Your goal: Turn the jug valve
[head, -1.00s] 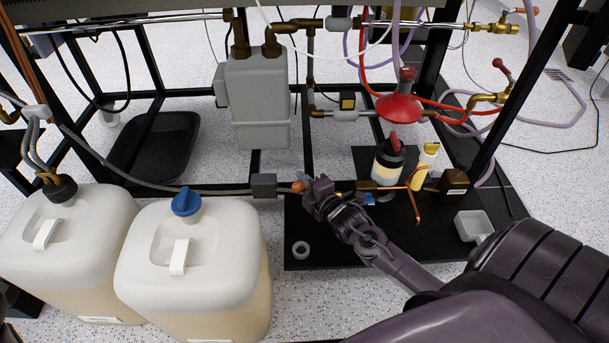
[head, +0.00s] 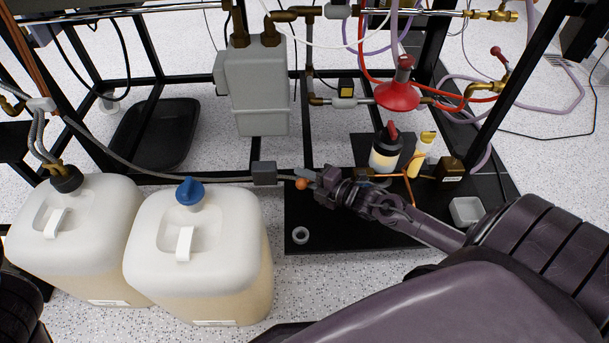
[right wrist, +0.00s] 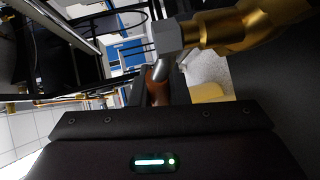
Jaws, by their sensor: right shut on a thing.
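The jug valve shows at the left end of the black base plate, with an orange-tipped handle (head: 301,184) beside a grey block on the hose. My right gripper (head: 314,181) is at this handle and shut on it, its forearm coming in from the lower right. In the right wrist view the orange-brown handle (right wrist: 158,86) rises just past the gripper body, with a brass valve fitting (right wrist: 235,30) above it. The fingers hide part of the handle, so its exact angle is unclear. My left gripper is not in view.
Two white jugs (head: 65,235) stand at left; the nearer one has a blue cap (head: 189,191). A grey block (head: 264,173) sits on the hose. A bottle with a black-and-red cap (head: 386,152) and a yellow-capped bottle (head: 422,156) stand behind my right forearm.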

